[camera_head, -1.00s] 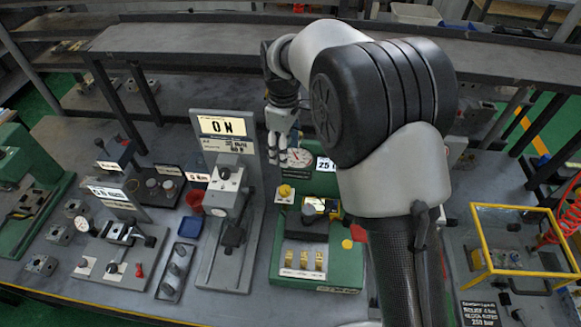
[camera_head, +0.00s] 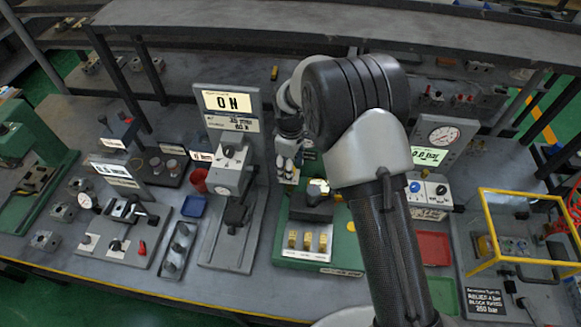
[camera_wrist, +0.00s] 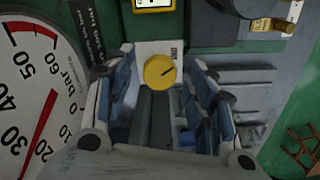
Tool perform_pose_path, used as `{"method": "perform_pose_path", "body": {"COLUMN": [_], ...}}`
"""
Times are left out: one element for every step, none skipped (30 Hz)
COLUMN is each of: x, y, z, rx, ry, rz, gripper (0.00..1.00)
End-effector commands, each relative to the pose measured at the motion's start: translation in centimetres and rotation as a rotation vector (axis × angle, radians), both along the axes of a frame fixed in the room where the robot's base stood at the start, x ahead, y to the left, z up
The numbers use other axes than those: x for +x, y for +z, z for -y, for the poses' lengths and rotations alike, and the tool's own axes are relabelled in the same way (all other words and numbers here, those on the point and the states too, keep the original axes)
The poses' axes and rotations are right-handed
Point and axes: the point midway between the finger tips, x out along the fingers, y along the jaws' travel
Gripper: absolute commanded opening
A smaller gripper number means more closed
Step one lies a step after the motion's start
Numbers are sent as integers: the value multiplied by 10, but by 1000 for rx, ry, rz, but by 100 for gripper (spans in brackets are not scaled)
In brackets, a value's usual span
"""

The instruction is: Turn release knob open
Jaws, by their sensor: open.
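The release knob (camera_wrist: 159,71) is a round yellow knob with a dark pointer line slanting up to the right, on a white plate of the green test stand (camera_head: 345,252). In the wrist view it shows between the two fingers of my gripper (camera_wrist: 160,76), just beyond the tips. I cannot tell whether the fingers touch it. The gripper is open and empty.
A large dial gauge (camera_wrist: 36,90) with a red needle is close beside the left finger. A pressure gauge panel (camera_head: 440,140) and yellow frame (camera_head: 530,235) are to the right.

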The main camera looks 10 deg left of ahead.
Motion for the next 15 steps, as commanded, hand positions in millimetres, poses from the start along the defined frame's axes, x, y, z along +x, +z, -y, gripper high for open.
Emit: {"method": "perform_pose_path", "body": {"x": [0,0,0,0,0,0,0,0,0,0,0,0,0,0,0], "y": [-3,-4,-5,-5,-6,-6,-5,-5,-5,-5,-5,-5,-5,-5,-5], "z": [0,0,0,0,0,0,0,0,0,0,0,0,0,0,0], "rx": [0,0,0,0,0,0,0,0,0,0,0,0,0,0,0], "ry": [0,0,0,0,0,0,0,0,0,0,0,0,0,0,0], "rz": [0,0,0,0,0,0,0,0,0,0,0,0,0,0,0], "gripper": [51,51,51,51,51,51,51,51,51,51,50,48,46,44,41]}}
